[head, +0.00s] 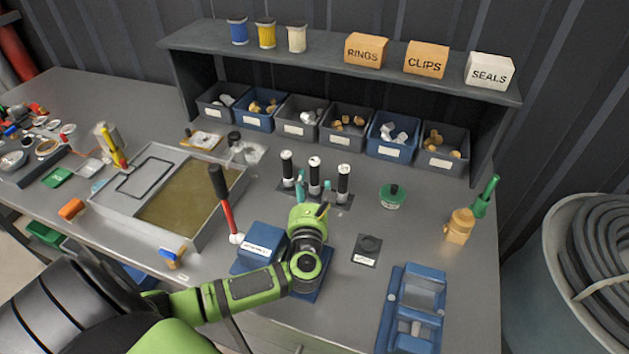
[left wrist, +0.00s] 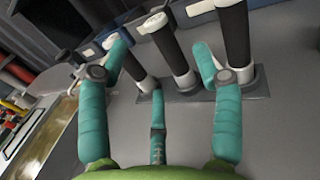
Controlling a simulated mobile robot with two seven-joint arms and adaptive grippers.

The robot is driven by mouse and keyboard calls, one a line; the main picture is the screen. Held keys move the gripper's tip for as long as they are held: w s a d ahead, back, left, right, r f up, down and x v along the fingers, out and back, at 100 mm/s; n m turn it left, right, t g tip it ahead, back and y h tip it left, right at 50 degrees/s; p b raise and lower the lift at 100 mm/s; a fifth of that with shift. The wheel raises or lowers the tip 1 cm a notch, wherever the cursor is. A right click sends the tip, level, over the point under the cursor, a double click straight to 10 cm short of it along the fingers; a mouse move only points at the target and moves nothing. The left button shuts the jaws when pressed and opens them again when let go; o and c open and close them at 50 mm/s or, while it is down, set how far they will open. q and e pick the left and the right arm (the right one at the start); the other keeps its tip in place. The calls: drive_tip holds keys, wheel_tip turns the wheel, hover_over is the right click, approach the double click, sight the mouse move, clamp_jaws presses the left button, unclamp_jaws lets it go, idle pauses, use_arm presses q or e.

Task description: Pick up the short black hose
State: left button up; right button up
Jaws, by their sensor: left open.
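Three upright black hoses with pale tops stand in a row on a dark base plate (head: 341,201): a left hose (head: 287,166), a middle hose (head: 314,174) and a right hose (head: 344,181). I cannot tell surely which is the short one. My left gripper (head: 314,186) is open, its teal fingers pointing at the row. In the left wrist view the gripper (left wrist: 160,72) has its fingers spread, with the middle hose (left wrist: 172,52) between the two outer ones and the right hose (left wrist: 235,40) beyond the right finger. No grasp shows. My right gripper is out of view.
A shelf with labelled boxes stands behind, over several parts bins (head: 301,117). A blue box (head: 262,241) sits beside my forearm.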

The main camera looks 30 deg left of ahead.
sight(312, 171)
use_arm(q)
drive_tip(key=x, duration=0.2)
drive_tip(key=shift+w+a+r, duration=0.15)
drive_tip(key=shift+w+r, duration=0.1)
drive_tip(key=shift+w, duration=0.1)
drive_tip(key=p+x, duration=0.1)
drive_tip(key=x, duration=0.2)
drive_tip(key=shift+w+a, duration=0.15)
drive_tip(key=shift+w, duration=0.05)
drive_tip(key=shift+w+a+f, duration=0.1)
drive_tip(key=shift+w+a, duration=0.05)
drive_tip(key=shift+w, duration=0.1)
drive_tip(key=c, duration=1.3)
clamp_jaws()
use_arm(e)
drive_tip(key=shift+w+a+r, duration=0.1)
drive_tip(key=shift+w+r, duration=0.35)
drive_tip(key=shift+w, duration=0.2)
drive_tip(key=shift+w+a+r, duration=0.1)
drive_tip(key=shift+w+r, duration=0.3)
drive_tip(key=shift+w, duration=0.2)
